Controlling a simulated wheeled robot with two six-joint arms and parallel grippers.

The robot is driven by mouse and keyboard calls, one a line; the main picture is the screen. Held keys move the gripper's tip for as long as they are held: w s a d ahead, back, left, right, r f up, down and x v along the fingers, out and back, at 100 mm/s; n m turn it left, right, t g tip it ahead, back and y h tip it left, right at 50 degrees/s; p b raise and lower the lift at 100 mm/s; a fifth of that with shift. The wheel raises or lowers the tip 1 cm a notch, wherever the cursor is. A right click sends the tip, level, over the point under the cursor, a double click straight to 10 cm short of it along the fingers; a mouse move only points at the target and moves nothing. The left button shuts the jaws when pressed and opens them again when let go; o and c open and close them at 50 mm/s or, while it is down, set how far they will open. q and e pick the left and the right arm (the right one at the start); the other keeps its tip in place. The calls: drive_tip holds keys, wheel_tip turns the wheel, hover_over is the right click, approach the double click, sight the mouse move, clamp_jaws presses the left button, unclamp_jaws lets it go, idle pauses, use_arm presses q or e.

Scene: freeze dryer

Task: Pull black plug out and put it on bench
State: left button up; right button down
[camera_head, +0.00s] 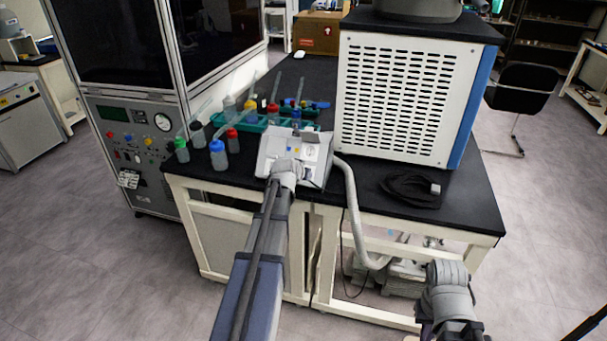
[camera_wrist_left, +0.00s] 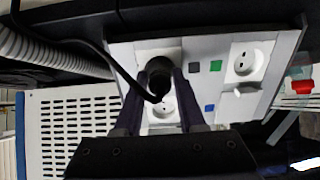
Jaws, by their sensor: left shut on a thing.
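The white socket box (camera_head: 304,150) sits at the front edge of the black bench (camera_head: 465,205). My left gripper (camera_head: 284,170) reaches up to its front face. In the left wrist view, the left gripper (camera_wrist_left: 160,92) is shut on the black plug (camera_wrist_left: 158,72), with a finger on each side of it. A black cable (camera_wrist_left: 92,50) runs to the plug. An empty socket (camera_wrist_left: 163,109) shows just below the plug, and another socket (camera_wrist_left: 243,62) is to the right. I cannot tell whether the plug is seated. My right arm's end (camera_head: 448,292) is low at the right; its fingers cannot be made out.
A large vented white machine (camera_head: 405,100) stands right of the socket box. Several capped bottles and a green rack (camera_head: 250,124) are to its left. A coiled black cable (camera_head: 412,190) lies on the bench's right part. A grey hose (camera_head: 356,220) hangs over the front edge.

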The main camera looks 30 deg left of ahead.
use_arm(q)
drive_tip(key=shift+s+r, duration=0.15)
clamp_jaws()
drive_tip(key=shift+s+r+p, duration=0.1)
drive_tip(key=shift+s+p, duration=0.05)
drive_tip(key=shift+p, duration=0.2)
drive_tip(key=p+v, duration=0.2)
drive_tip(key=v, duration=0.2)
drive_tip(key=shift+s+d+r, duration=0.1)
idle(0.6)
idle(0.3)
